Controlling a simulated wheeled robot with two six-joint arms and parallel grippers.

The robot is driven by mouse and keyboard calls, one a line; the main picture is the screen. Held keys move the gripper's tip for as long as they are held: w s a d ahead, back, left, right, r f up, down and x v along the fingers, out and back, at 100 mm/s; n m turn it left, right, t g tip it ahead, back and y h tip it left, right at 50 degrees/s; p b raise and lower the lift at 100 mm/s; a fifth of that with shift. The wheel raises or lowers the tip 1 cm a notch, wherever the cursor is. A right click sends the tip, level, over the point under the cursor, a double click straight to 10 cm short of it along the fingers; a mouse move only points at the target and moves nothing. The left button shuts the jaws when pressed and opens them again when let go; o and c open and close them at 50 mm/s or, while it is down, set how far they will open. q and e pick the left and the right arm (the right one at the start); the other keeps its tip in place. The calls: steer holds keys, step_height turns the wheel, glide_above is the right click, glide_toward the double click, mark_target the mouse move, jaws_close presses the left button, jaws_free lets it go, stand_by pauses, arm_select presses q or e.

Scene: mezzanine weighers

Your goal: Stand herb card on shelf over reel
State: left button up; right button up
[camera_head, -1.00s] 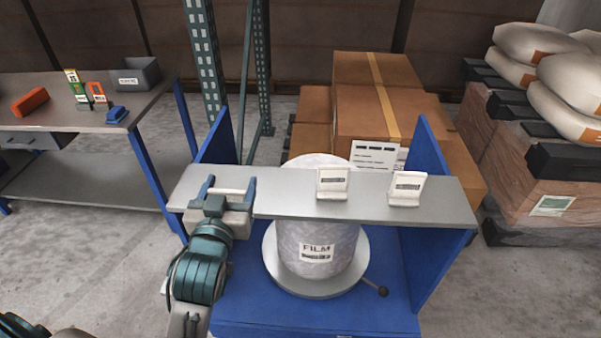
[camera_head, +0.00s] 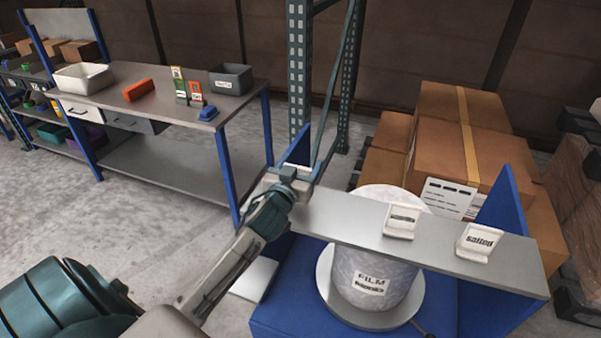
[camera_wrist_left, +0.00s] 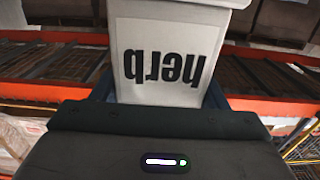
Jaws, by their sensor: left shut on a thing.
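The herb card (camera_wrist_left: 165,60) is white with black "herb" lettering, upside down in the left wrist view. My left gripper (camera_head: 297,182) is shut on it at the left end of the grey shelf (camera_head: 345,212); the arm largely hides the card in the head view. Whether the card touches the shelf I cannot tell. The shelf spans above the film reel (camera_head: 370,275), a pale wrapped roll labelled FILM on a round plate. Two white cards stand on the shelf, one (camera_head: 401,222) near the middle and one reading "salted" (camera_head: 479,243) farther right. My right gripper is out of view.
Blue side panels (camera_head: 505,205) bound the shelf. Behind it are stacked cartons (camera_head: 460,135) and a green rack post (camera_head: 299,75). A workbench (camera_head: 180,110) with a grey bin (camera_head: 231,79) and small items stands at the left. The shelf between gripper and middle card is clear.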

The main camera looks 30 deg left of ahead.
arm_select(q)
step_height(320, 180, down, 3)
steer(key=shift+f+p, duration=0.2)
steer(key=shift+p, duration=0.15)
steer(key=shift+f, duration=0.2)
steer(key=o, duration=1)
steer(key=shift+c, duration=0.2)
